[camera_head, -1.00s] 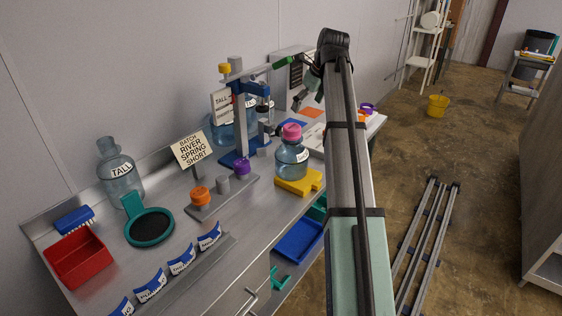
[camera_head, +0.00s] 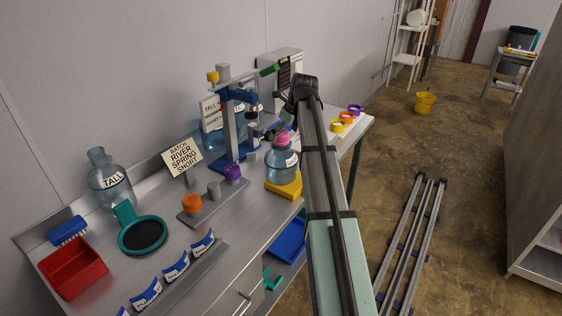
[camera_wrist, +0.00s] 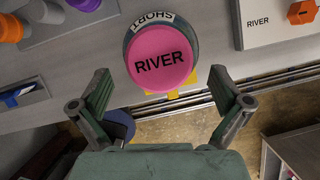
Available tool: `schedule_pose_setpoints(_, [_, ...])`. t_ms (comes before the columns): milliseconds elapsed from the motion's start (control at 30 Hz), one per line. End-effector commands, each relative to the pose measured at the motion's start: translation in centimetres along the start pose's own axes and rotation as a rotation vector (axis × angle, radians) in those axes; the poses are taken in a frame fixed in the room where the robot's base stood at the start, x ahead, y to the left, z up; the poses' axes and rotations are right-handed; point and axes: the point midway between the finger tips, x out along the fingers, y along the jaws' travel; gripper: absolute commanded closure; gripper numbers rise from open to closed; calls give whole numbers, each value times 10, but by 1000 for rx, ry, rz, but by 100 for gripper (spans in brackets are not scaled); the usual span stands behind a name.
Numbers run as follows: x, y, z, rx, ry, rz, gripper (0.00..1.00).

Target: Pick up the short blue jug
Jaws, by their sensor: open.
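The short blue jug (camera_head: 283,166) stands upright on a yellow stand (camera_head: 285,188) near the front edge of the steel bench. It has a pink cap (camera_head: 282,141). In the wrist view the pink cap (camera_wrist: 161,58) reads RIVER, and a SHORT label (camera_wrist: 153,22) shows on the jug's shoulder. My gripper (camera_wrist: 163,85) is open and empty. Its fingers point toward the cap, one to each side in the picture, with the cap mostly beyond the tips. In the head view the gripper is above and behind the jug, partly hidden by my arm.
A tall jug (camera_head: 111,182) stands at left. A blue press (camera_head: 234,125) stands close behind the short jug, with another jug (camera_head: 213,138) beside it. A cap rack (camera_head: 214,202), a batch sign (camera_head: 182,157) and a red bin (camera_head: 73,270) are on the bench.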

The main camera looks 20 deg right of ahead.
Motion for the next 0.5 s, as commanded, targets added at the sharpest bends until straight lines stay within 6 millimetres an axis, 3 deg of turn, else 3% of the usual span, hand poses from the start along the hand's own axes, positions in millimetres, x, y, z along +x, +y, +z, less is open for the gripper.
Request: schedule_pose_setpoints(500, [48,0,-1,-1,1,1,0])
